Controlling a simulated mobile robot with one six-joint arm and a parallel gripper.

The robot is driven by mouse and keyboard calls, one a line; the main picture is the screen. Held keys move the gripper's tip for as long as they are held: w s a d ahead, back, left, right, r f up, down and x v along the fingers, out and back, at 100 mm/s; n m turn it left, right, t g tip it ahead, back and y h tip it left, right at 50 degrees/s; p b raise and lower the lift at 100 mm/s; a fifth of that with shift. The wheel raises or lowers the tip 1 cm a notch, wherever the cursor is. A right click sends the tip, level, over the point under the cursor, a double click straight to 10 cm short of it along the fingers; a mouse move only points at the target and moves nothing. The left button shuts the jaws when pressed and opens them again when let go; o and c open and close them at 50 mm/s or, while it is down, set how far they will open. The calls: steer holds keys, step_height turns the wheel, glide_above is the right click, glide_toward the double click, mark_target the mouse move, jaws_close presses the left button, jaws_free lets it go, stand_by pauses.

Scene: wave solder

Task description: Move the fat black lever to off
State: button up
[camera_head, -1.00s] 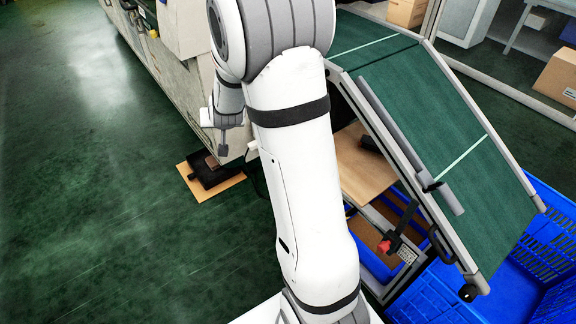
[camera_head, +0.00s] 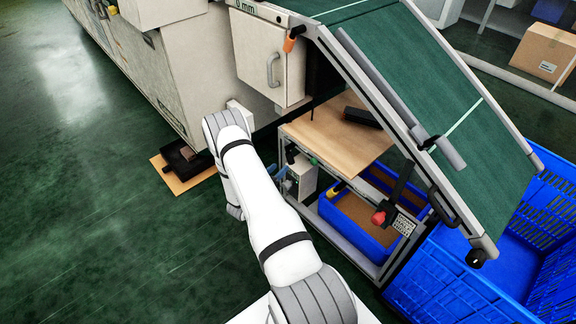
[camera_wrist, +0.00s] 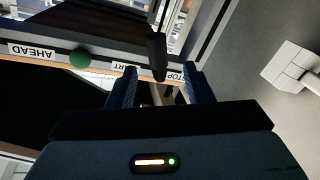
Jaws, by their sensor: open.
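A thick black lever (camera_wrist: 157,56) shows in the wrist view, on a pale labelled rail beside a partly hidden label ending in "TOP". My gripper (camera_wrist: 161,86) is open, with one dark blue finger on each side of the lever's near end in the picture. The lever looks apart from both fingers; its depth relative to them is hard to tell. In the head view I cannot make out the lever or my gripper clearly; my white arm is folded low in front of the machine.
A green round knob (camera_wrist: 80,58) sits on the rail near an upside-down "AHEAD" label. The head view shows a wooden shelf (camera_head: 335,140), a green sloping conveyor (camera_head: 440,90), a blue crate (camera_head: 450,275) and a pale machine cabinet (camera_head: 270,55).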

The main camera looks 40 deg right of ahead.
mark_target(290, 159)
steer(key=x, duration=0.5)
steer(key=b+x, duration=0.1)
steer(key=x, duration=0.1)
steer(key=shift+s+d+f, duration=0.15)
steer(key=shift+s+d, duration=0.05)
steer(key=shift+d, duration=0.3)
steer(key=shift+c, duration=0.6)
